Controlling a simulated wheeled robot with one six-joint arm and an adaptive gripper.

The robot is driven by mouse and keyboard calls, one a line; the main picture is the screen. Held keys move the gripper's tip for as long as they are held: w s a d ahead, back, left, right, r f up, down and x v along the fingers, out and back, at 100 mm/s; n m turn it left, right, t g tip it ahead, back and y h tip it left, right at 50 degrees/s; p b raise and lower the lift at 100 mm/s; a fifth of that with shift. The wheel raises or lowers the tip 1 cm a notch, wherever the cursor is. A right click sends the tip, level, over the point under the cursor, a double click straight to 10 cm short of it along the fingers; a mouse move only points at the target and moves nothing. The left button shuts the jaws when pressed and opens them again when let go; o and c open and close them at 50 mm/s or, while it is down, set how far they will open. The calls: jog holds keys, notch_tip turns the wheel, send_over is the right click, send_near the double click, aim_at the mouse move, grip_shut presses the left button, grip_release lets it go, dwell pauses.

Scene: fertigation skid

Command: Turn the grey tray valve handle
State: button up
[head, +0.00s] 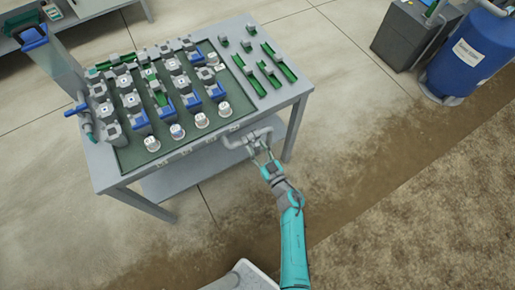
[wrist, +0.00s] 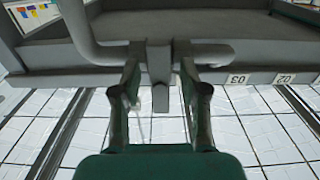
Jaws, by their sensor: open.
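The grey tray valve handle (wrist: 160,78) shows in the wrist view as a short grey bar hanging from a grey pipe (wrist: 212,55). In the head view the grey pipe (head: 232,141) juts out at the table's front edge. My gripper (head: 262,158) is just in front of it, with its fingers toward the valve. In the wrist view my gripper (wrist: 159,85) is open, one finger on each side of the handle. A gap shows beside the handle; whether either fingertip touches it I cannot tell. The handle itself is too small to make out in the head view.
The grey table (head: 116,178) carries a green tray (head: 129,158) with several pots and blocks. Number labels (wrist: 237,79) run along its front edge. A blue lever (head: 76,110) is at the table's left side. A blue drum (head: 462,60) stands far right.

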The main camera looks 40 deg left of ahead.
jog(key=v, duration=1.2)
dwell(0.3)
jog(key=s+d+r+m+t+h, duration=0.45)
jog(key=s+d, duration=0.25)
jog(key=d, duration=0.5)
jog(key=s+d+r+m+t+h, duration=0.4)
jog(key=s+d+r+t+h, duration=0.15)
jog(key=d, duration=0.55)
jog(key=s+d+r+m+g+h, duration=0.2)
jog(key=s+d+r+m+h, duration=0.3)
jog(key=s+d+r, duration=0.5)
jog(key=shift+s+d+r+h, duration=0.4)
jog(key=shift+s+r+h, duration=0.4)
jog(key=shift+s+r, duration=0.75)
jog(key=shift+s+f, duration=0.25)
jog(key=shift+f, duration=0.05)
